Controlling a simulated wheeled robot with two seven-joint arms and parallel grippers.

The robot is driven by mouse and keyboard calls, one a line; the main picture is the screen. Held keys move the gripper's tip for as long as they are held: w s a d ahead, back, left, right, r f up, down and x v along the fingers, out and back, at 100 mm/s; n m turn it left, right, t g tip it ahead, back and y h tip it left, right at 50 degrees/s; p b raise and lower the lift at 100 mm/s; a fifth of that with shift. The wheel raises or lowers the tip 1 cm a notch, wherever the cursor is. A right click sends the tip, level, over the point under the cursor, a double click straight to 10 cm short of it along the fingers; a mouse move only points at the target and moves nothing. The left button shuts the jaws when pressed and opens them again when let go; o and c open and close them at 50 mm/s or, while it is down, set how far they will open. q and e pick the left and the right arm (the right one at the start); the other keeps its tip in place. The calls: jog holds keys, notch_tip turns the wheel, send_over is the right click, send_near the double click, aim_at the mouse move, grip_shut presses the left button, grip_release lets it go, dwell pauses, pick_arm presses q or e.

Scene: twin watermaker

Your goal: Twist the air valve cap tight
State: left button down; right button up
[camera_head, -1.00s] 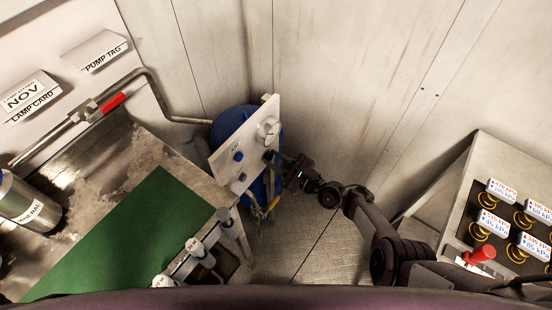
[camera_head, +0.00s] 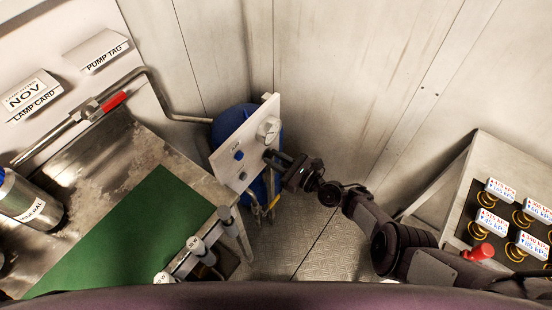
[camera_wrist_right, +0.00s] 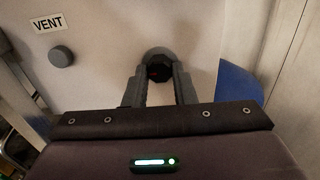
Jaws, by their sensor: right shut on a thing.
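A white panel (camera_head: 229,157) stands tilted in front of a blue tank (camera_head: 228,120) in the corner. My right gripper (camera_head: 271,156) reaches its right side from the right. In the head view the gripper mostly hides this cap. My left gripper is not in view.
The panel also carries a blue knob (camera_head: 239,155), a pale round fitting (camera_head: 268,129) and a grey knob (camera_wrist_right: 61,56) under a VENT label (camera_wrist_right: 48,23). A bench with a green mat (camera_head: 130,225) is at left. A gauge stand (camera_head: 466,190) is at right.

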jog(key=shift+s+f, duration=0.1)
jog(key=shift+f, duration=0.05)
jog(key=o, duration=1)
jog(key=p+v, duration=0.2)
jog(key=v, duration=0.5)
jog(key=shift+s+d, duration=0.2)
jog(key=shift+d, duration=0.15)
